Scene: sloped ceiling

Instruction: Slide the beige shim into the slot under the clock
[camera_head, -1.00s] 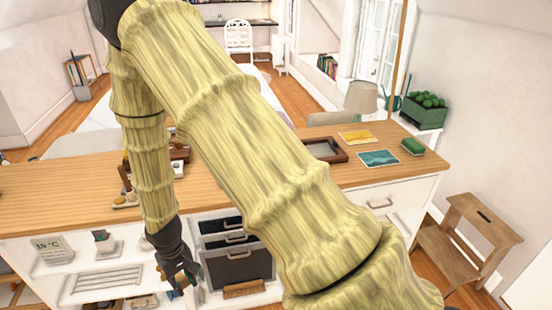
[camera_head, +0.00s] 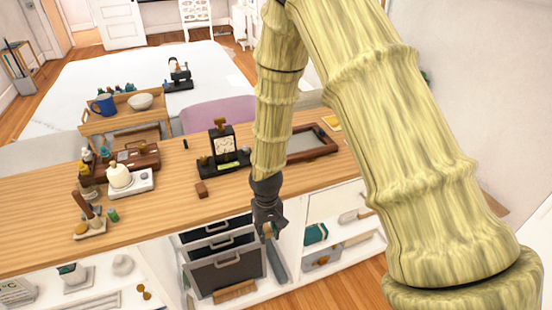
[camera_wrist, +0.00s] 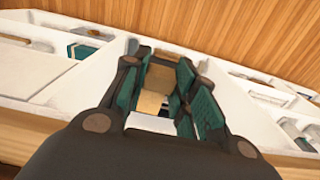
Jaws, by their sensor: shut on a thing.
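The clock (camera_head: 222,141) has a white face in a black frame. It stands on a dark base on the wooden counter (camera_head: 50,222), left of my arm. The slot under it is too small to make out. My gripper (camera_head: 268,230) hangs in front of the counter's front edge, to the right of and nearer than the clock. It is shut on the beige shim (camera_wrist: 154,84), which shows between the teal finger pads in the wrist view. In the head view the shim is only a tiny patch at the fingertips.
A small brown block (camera_head: 201,190) lies before the clock, and a brown framed tray (camera_head: 312,143) lies to its right. A white dispenser on a stand (camera_head: 128,184) and a brown box (camera_head: 138,157) are on the left. Dark drawers (camera_head: 225,270) and open shelves are below the counter.

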